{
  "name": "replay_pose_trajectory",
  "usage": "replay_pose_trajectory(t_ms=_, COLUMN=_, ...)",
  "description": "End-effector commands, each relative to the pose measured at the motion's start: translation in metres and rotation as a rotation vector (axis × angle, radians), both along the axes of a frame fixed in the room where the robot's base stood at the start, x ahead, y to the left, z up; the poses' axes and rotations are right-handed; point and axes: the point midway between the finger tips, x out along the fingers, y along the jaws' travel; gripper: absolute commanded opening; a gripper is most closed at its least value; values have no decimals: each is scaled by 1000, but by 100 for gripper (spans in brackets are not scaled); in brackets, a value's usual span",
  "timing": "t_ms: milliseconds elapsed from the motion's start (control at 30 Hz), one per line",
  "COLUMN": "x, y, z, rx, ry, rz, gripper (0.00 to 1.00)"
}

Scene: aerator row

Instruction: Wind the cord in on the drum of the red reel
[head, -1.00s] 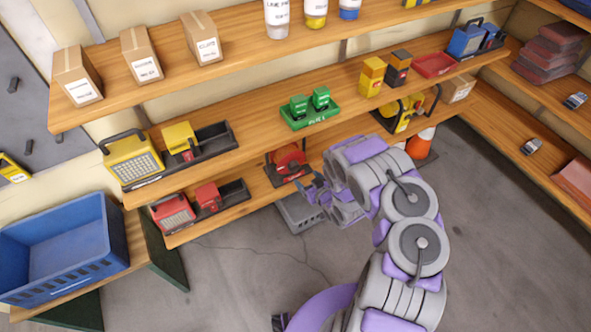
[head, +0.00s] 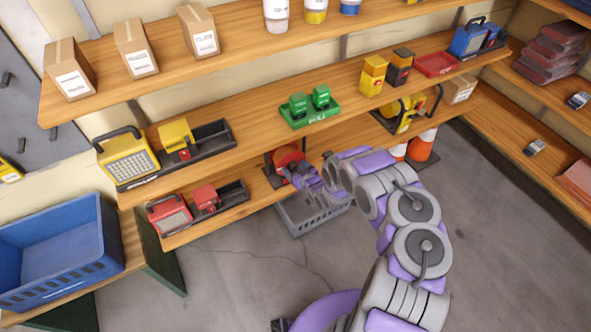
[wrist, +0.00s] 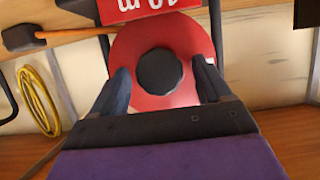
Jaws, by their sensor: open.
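The red reel (head: 285,156) stands on the lower shelf in the head view, partly hidden by my gripper (head: 298,172). In the wrist view the reel's red disc (wrist: 190,52) fills the middle, with a dark round knob or hub (wrist: 159,70) at its centre. My gripper's two dark fingers (wrist: 163,88) are open, one to each side of the hub and apart from it. A red label plate with white letters (wrist: 145,8) shows above the disc. I cannot make out the cord in either view.
A grey basket (head: 312,216) is on the floor below the reel. Red boxes (head: 185,208) stand left on the same shelf, and a yellow reel (head: 402,112) is to the right. A yellow coil (wrist: 38,100) hangs on the wall at left.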

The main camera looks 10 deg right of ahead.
Motion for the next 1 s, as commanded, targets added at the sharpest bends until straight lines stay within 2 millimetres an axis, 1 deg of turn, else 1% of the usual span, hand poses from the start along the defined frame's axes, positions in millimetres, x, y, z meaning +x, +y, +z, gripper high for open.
replay_pose_trajectory(t_ms=167, x=0, y=0, z=0, rx=0, ry=0, rz=0, gripper=77)
replay_pose_trajectory(t_ms=200, x=0, y=0, z=0, rx=0, ry=0, rz=0, gripper=76)
replay_pose_trajectory(t_ms=767, x=0, y=0, z=0, rx=0, ry=0, rz=0, gripper=22)
replay_pose_trajectory(t_ms=1000, x=0, y=-1, z=1, rx=19, ry=6, rz=-2, gripper=21)
